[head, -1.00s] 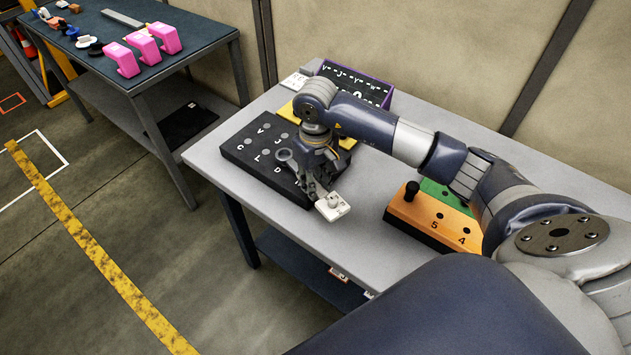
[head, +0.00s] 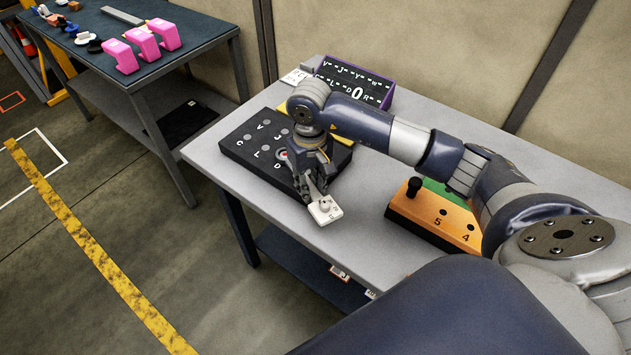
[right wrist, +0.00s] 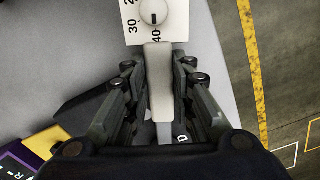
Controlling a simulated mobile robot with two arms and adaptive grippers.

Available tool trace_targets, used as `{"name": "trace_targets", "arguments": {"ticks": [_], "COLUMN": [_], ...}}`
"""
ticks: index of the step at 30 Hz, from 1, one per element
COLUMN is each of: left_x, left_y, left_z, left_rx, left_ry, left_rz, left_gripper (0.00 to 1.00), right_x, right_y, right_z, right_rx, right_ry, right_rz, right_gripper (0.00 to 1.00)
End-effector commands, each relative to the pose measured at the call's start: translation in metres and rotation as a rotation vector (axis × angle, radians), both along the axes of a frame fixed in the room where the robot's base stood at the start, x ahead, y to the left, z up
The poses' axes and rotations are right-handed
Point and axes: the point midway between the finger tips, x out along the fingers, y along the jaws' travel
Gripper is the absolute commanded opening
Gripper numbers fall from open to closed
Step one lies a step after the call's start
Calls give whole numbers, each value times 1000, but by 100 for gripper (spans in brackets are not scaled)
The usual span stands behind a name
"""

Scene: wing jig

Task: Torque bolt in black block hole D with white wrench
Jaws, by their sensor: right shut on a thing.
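The black block (head: 232,156) lies on the grey table, with letters such as C, V, L, J and D beside its holes. The D label (head: 277,166) shows near its front right edge, and also in the right wrist view (right wrist: 183,138). My right gripper (head: 314,196) is over the block's front right edge, shut on the white wrench (right wrist: 157,85). The wrench's dial end (head: 324,210) sticks out past the block, and its dial (right wrist: 155,13) shows numbers 30 and 40. My left gripper is not in view.
An orange block (head: 428,214) with holes and a black peg is to the right. Pink parts (head: 142,42) stand on another table. The front table edge is clear.

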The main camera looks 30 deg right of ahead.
Motion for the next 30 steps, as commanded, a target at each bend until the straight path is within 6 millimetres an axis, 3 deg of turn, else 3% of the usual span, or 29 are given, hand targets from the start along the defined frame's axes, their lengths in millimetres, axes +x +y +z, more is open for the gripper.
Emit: {"name": "trace_targets", "arguments": {"ticks": [6,20,30], "left_x": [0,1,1], "left_y": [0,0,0], "left_z": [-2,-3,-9], "left_rx": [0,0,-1], "left_ry": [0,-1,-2], "left_rz": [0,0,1], "left_gripper": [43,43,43], "right_x": [0,1,6], "right_y": [13,17,37], "right_z": [-1,-1,-3], "right_rx": [1,1,1], "right_ry": [-2,-2,-2], "right_rz": [-88,-121,-283], "right_gripper": [0,0,0]}}
